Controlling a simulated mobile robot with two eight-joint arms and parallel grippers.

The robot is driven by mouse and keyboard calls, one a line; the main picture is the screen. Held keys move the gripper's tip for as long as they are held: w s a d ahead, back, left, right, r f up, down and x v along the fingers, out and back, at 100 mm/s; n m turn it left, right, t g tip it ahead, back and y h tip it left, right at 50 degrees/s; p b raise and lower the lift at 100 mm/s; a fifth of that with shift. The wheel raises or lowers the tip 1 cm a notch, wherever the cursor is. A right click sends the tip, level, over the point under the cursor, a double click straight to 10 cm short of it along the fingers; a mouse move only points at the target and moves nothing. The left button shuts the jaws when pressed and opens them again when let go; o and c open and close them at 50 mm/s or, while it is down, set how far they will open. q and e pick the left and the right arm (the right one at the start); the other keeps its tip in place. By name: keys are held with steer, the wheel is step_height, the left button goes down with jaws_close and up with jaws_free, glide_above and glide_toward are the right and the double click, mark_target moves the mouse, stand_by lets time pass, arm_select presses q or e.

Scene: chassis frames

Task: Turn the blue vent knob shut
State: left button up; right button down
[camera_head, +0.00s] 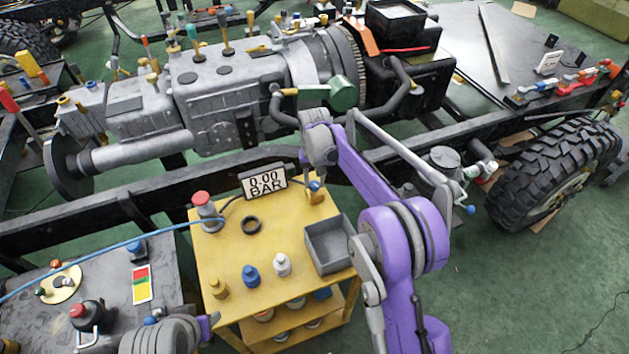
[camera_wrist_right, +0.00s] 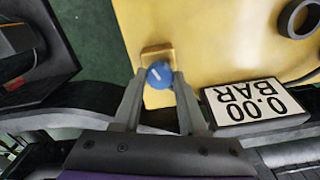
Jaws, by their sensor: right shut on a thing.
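The blue vent knob (camera_wrist_right: 160,74) is round with a short white mark on top and sits by a brass-yellow block (camera_wrist_right: 158,51) on the yellow cart top. In the head view the knob (camera_head: 314,185) shows small at the cart's back edge, partly covered by my arm. My right gripper (camera_wrist_right: 158,80) points at it from above, its two fingers shut on the knob's sides. A gauge sign reading 0.00 BAR (camera_head: 265,183) stands beside the knob. Part of my left arm shows at the lower left of the head view; its gripper is not visible.
A dark chassis rail (camera_head: 120,205) runs just behind the cart. A blue hose (camera_head: 120,246) leads left.

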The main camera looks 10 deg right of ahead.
mark_target(314, 184)
steer(key=shift+m, duration=2.2)
steer(key=shift+c, duration=2.2)
jaws_free()
steer(key=shift+r, duration=0.1)
step_height(314, 184, up, 11)
steer(key=shift+p, duration=0.4)
